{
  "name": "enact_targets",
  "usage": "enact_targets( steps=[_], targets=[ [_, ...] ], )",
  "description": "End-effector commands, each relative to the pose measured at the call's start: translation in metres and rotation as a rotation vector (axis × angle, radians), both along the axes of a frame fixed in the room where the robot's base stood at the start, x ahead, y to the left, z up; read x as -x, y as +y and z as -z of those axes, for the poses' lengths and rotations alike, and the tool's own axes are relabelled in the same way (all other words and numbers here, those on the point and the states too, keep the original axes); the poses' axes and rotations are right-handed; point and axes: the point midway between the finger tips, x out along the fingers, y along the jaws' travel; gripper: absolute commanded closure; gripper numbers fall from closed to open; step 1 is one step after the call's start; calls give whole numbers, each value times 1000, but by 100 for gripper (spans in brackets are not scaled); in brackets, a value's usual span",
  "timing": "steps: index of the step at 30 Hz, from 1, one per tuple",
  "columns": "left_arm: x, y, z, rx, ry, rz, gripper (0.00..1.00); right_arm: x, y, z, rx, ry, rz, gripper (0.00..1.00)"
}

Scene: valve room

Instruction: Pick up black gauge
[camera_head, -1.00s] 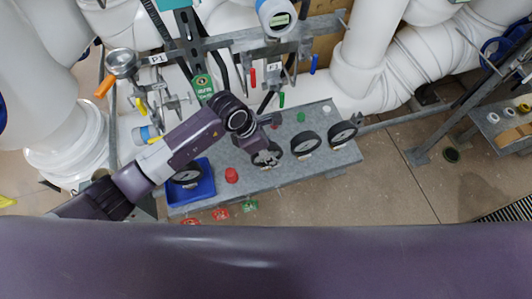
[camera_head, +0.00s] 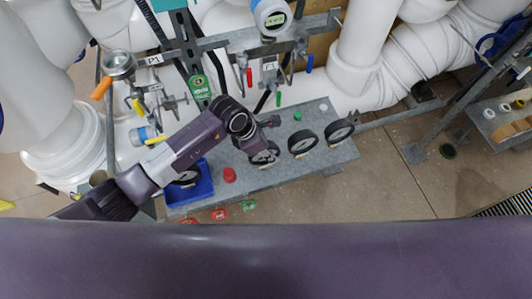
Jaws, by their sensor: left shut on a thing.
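Several round black gauges with pale dials are on the grey metal bench (camera_head: 235,195). One black gauge (camera_head: 265,156) is under the end of my left arm, partly hidden by it. My left gripper (camera_head: 262,145) is shut on this gauge, at or just above the bench top; I cannot tell which. Two more black gauges, one in the middle (camera_head: 302,142) and one at the right (camera_head: 339,131), stand to the right of it. Another gauge (camera_head: 187,179) is in a blue tray (camera_head: 203,192) at the bench's left end, partly covered by my left arm. My right gripper is out of view.
A red cap (camera_head: 229,174) is on the bench between tray and held gauge. Green (camera_head: 297,116) and white (camera_head: 323,107) caps lie behind. Red and green tags (camera_head: 220,214) show at the front edge. White pipes (camera_head: 362,50) and valves stand close behind. Floor is open at right.

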Motion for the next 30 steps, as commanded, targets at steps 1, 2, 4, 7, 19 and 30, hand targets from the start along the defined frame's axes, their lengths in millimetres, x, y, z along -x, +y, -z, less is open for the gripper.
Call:
enact_targets(
  steps=[1, 2, 4, 7, 19, 30],
  targets=[
    [-1, 0, -1, 1, -2, 1, 94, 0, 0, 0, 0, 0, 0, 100],
    [-1, 0, -2, 1, -3, 0, 94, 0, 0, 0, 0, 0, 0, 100],
    [-1, 0, -5, 1, -3, 0, 94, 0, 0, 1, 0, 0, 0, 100],
    [-1, 0, -12, 2, -3, 0, 94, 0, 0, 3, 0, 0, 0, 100],
    [-3, 0, -102, 2, -10, 2, 94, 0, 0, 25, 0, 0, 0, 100],
    [-1, 0, -177, 1, -6, 1, 94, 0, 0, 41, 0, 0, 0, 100]
  ],
)
